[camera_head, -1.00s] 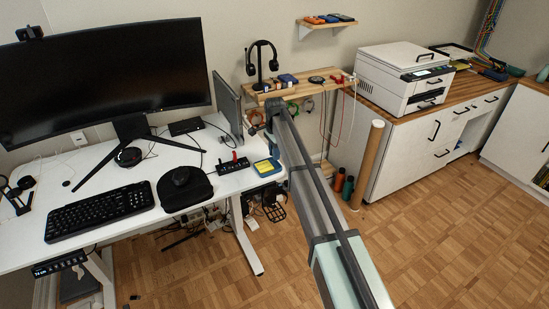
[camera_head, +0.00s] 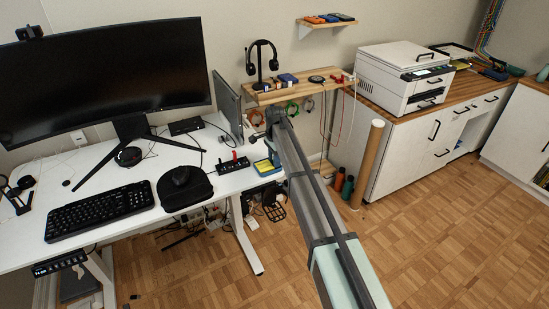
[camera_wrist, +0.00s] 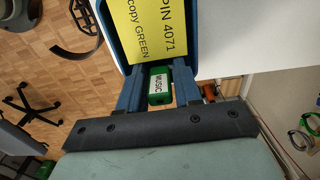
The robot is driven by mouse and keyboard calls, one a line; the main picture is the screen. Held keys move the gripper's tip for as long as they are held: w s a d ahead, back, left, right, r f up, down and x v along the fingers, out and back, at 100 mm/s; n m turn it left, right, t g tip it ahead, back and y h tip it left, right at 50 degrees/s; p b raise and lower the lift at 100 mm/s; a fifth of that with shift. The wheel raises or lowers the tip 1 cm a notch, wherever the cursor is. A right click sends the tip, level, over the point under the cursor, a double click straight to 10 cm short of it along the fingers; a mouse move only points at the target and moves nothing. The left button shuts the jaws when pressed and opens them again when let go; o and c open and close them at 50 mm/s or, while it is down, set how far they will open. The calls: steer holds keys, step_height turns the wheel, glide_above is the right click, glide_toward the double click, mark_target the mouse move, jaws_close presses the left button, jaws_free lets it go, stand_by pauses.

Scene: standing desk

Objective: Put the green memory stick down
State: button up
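The green memory stick (camera_wrist: 160,86), labelled "MUSIC", sits between the two blue fingers of my gripper (camera_wrist: 159,88) in the wrist view. The fingers appear closed on its sides. Just beyond the fingertips is a blue tray (camera_wrist: 122,48) with a yellow note (camera_wrist: 150,25) reading "PIN 4071" and "copy GREEN". In the head view, the blue tray (camera_head: 262,173) is at the desk's right end, and my gripper (camera_head: 272,152) is over its right side. The stick cannot be made out there. Whether it touches the tray cannot be told.
A black hub (camera_head: 233,165) with a red stick in it stands left of the tray. A laptop on a stand (camera_head: 228,108) is behind. A wooden shelf (camera_head: 290,92) with a headset stand is beyond. The desk's right edge lies close to the tray.

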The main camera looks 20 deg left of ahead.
steer(key=shift+o, duration=1.1)
steer(key=shift+r, duration=0.1)
steer(key=shift+r, duration=0.1)
step_height(320, 180, up, 13)
